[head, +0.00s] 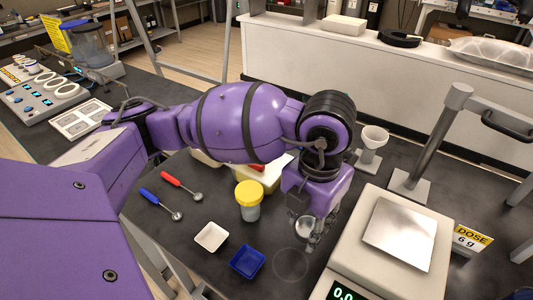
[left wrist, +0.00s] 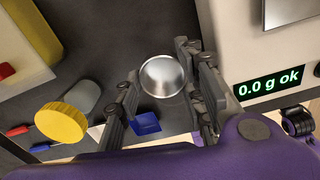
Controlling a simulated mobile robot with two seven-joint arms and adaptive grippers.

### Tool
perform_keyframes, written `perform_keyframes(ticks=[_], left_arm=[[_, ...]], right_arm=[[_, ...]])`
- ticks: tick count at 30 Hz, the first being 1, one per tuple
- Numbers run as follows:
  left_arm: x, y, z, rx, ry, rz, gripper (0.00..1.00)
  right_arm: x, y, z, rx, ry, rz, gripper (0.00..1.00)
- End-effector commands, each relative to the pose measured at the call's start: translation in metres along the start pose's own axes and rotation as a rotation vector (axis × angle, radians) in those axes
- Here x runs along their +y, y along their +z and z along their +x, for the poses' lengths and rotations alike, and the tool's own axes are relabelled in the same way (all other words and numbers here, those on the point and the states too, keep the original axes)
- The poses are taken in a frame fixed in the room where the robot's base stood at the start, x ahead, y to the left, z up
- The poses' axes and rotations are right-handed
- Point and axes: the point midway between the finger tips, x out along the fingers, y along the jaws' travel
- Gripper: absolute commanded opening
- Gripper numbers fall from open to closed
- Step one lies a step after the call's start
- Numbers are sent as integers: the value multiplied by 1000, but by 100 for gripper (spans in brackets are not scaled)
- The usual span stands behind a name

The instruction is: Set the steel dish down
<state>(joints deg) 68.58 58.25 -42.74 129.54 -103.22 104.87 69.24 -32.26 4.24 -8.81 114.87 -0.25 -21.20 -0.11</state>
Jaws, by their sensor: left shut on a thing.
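The small round steel dish (head: 304,227) is held in my left gripper (head: 308,238), right of the yellow-lidded jar and left of the scale (head: 345,238). In the left wrist view the shiny dish (left wrist: 163,75) lies between the two dark fingers of the left gripper (left wrist: 163,92). It looks about level. The dish appears above the dark bench; how far its underside is from the bench I cannot tell. A faint ring (head: 290,266) is marked on the bench just in front of the gripper. My right gripper is not in view.
The scale's bare steel pan (head: 400,234) is at right; its display (left wrist: 270,87) reads 0.0 g ok. The jar (head: 249,202), a white tray (head: 211,237), a blue tray (head: 247,262) and red and blue spoons (head: 181,186) are left. A funnel stand (head: 371,145) is behind.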

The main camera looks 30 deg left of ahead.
Motion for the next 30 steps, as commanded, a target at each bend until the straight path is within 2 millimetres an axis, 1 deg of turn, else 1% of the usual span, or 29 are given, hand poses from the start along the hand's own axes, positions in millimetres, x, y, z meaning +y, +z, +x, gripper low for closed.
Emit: perform_keyframes(ticks=[4, 9, 10, 18, 22, 23, 26, 27, 30], left_arm=[[4, 7, 10, 0, 1, -2, 12], [4, 7, 36, 1, 1, 0, 12], [4, 7, 39, 0, 1, 0, 12], [4, 8, 39, -4, 1, 1, 12], [4, 8, 44, -3, 0, 1, 12], [4, 8, 43, -4, 1, 1, 40], [4, 8, 42, -4, 1, 1, 53], [4, 8, 42, -4, 1, 1, 55], [4, 8, 42, -5, 1, 1, 55]], right_arm=[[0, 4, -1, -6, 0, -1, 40], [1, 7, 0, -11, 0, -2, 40], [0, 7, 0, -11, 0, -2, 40], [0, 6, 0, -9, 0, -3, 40], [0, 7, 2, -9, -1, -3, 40], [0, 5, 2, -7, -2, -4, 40], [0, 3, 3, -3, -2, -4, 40], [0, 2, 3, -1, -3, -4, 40], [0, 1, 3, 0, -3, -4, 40]])
